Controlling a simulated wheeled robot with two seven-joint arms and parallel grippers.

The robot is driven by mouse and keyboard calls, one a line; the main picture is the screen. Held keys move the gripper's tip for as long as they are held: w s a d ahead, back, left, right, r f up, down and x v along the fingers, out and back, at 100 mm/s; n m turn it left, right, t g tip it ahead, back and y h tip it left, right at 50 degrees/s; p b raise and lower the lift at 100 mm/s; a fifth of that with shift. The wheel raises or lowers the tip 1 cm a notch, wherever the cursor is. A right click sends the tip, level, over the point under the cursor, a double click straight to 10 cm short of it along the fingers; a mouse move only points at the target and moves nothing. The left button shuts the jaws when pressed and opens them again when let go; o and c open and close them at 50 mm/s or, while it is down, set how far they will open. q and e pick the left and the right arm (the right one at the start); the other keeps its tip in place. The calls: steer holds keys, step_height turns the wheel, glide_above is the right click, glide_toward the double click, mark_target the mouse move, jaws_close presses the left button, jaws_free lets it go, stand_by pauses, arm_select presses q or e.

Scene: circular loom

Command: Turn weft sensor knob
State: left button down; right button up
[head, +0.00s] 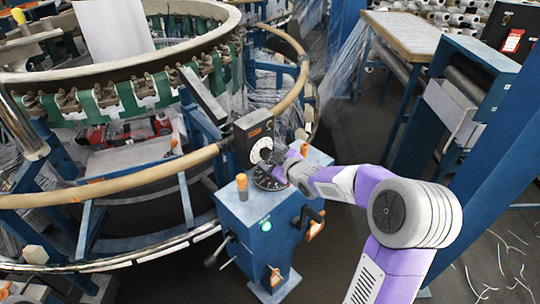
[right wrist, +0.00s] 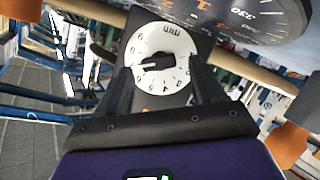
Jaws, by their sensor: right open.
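A round white dial (head: 262,149) with numbers sits on the front of a black box (head: 243,143) above the blue pedestal. In the right wrist view the white dial (right wrist: 162,57) has a dark pointer knob (right wrist: 155,63) across its middle. My right gripper (head: 272,160) is at the dial's right edge in the head view. In the right wrist view its open fingers (right wrist: 163,80) stand on either side of the dial face; I cannot tell whether they touch the knob. My left gripper is not in view.
A dark numbered dial (head: 268,179) lies on top of the blue pedestal (head: 258,228), close below my right gripper. The loom's wooden ring (head: 120,185) passes behind the box.

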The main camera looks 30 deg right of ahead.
steer(key=p+v, duration=0.1)
steer(key=v, duration=0.4)
steer(key=shift+s+r, duration=0.3)
steer(key=shift+s, duration=0.35)
steer(key=shift+c, duration=0.5)
